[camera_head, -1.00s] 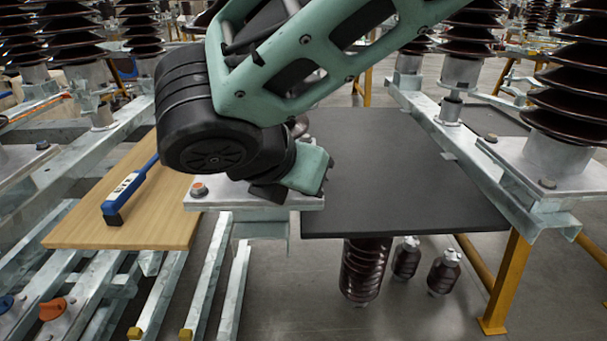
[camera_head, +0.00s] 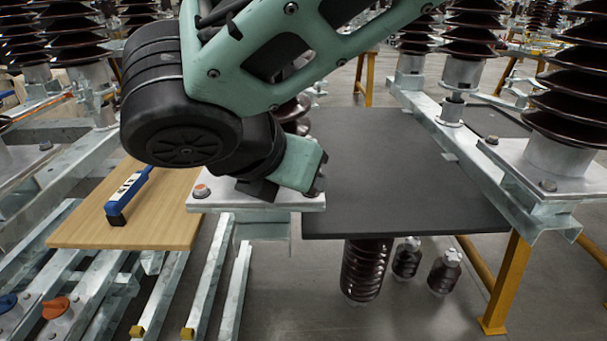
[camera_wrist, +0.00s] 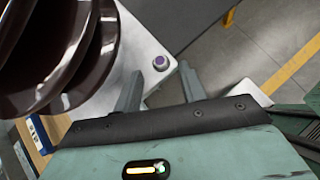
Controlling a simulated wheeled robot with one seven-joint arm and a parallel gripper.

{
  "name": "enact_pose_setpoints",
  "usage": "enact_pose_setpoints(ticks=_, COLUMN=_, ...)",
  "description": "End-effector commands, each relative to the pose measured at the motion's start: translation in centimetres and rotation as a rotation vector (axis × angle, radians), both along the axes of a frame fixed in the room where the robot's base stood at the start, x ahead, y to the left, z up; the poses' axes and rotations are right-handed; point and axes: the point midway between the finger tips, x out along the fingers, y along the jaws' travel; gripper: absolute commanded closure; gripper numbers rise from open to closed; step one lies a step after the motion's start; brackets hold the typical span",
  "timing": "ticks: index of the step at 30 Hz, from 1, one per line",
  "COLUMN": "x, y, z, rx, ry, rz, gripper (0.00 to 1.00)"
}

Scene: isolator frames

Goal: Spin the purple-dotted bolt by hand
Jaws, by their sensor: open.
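The purple-dotted bolt (camera_wrist: 160,62) stands near a corner of a pale metal plate in the wrist view. My gripper (camera_wrist: 160,74) is open, with one finger on each side of the bolt in that picture. Nothing is held between the fingers, and I cannot tell how high they are above the plate. In the head view my gripper (camera_head: 318,188) is at the right end of the metal plate (camera_head: 245,205), and my arm hides the purple-dotted bolt there. An orange-marked bolt (camera_head: 201,190) sits at the plate's left corner.
A dark ribbed insulator (camera_wrist: 50,50) rises close beside my gripper. A black board (camera_head: 400,180) lies to the right. A wooden board (camera_head: 150,225) with a blue tool (camera_head: 127,195) lies to the left. Tall insulators stand around.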

Motion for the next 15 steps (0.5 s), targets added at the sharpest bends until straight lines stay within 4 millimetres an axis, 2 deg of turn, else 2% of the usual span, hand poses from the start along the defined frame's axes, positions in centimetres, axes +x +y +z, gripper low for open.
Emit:
enact_pose_setpoints(ticks=3, x=-1.7, y=1.2, z=2.4, rx=0.004, ry=-0.002, rz=0.004, gripper=0.59)
enact_pose_setpoints(ticks=15, x=-7.0, y=4.5, z=8.5, rx=0.002, ry=-0.002, rz=0.001, gripper=0.59)
